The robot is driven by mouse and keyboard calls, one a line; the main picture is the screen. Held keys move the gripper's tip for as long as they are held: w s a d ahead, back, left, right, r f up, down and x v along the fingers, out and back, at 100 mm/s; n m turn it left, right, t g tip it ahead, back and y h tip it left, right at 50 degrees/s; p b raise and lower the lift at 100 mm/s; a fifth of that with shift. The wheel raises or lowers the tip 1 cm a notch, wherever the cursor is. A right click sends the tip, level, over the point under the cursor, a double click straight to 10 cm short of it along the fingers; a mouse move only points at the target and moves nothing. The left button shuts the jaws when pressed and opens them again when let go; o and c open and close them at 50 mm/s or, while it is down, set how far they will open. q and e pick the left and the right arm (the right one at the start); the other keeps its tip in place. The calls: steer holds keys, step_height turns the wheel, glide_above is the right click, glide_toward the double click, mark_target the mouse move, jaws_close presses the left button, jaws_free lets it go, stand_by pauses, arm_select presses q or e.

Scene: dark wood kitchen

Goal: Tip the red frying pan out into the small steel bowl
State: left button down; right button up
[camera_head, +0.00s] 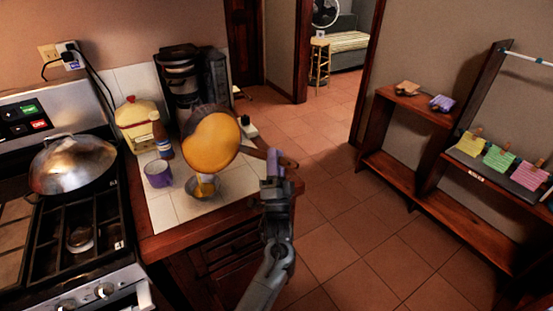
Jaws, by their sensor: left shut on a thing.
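The frying pan (252,152) is held steeply tilted above the counter, with its face toward me. Orange-yellow contents (211,141) fill most of its visible face, so little of its own colour shows. A yellow stream runs from the pan's lower edge into the small steel bowl (196,192), which stands upright on the white tiles below. Some yellow shows inside the bowl. My left gripper (273,165) is shut on the pan's handle at the counter's right side. My right gripper is not in view.
A purple mug (158,174) stands close left of the bowl. A brown bottle (162,137), a yellow-and-red canister (136,122) and a coffee maker (190,80) stand behind. The stove (75,225) with a domed metal lid (74,163) is left. Open floor lies right.

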arm_select(q)
steer(key=shift+s+r+b, duration=0.1)
steer(key=shift+r+b, duration=0.1)
steer(key=shift+b, duration=0.1)
stand_by(0.4)
steer(key=shift+w+d+f+m+g+h, duration=0.2)
steer(key=shift+w+m+g+h, duration=0.2)
steer(key=shift+m+g, duration=0.15)
steer(key=shift+w+d+f+m+g+h, duration=0.1)
steer(key=shift+w+d+m+g+h, duration=0.05)
steer(key=shift+w+m+g+h, duration=0.3)
steer(key=m+g, duration=0.1)
steer(key=w+f+m+g, duration=0.1)
steer(key=g, duration=0.1)
steer(key=d+m+g+h, duration=0.1)
steer(key=shift+w+f+g, duration=0.2)
steer(key=shift+f+g, duration=0.1)
steer(key=shift+g, duration=0.1)
steer(key=shift+w+d+f+m+g, duration=0.1)
steer(key=shift+w+f+m+g, duration=0.15)
steer(key=shift+g, duration=0.3)
steer(key=shift+w+d+f+m+g, duration=0.1)
steer(key=shift+f+m+g, duration=0.2)
steer(key=shift+g, duration=0.25)
steer(key=shift+r, duration=0.1)
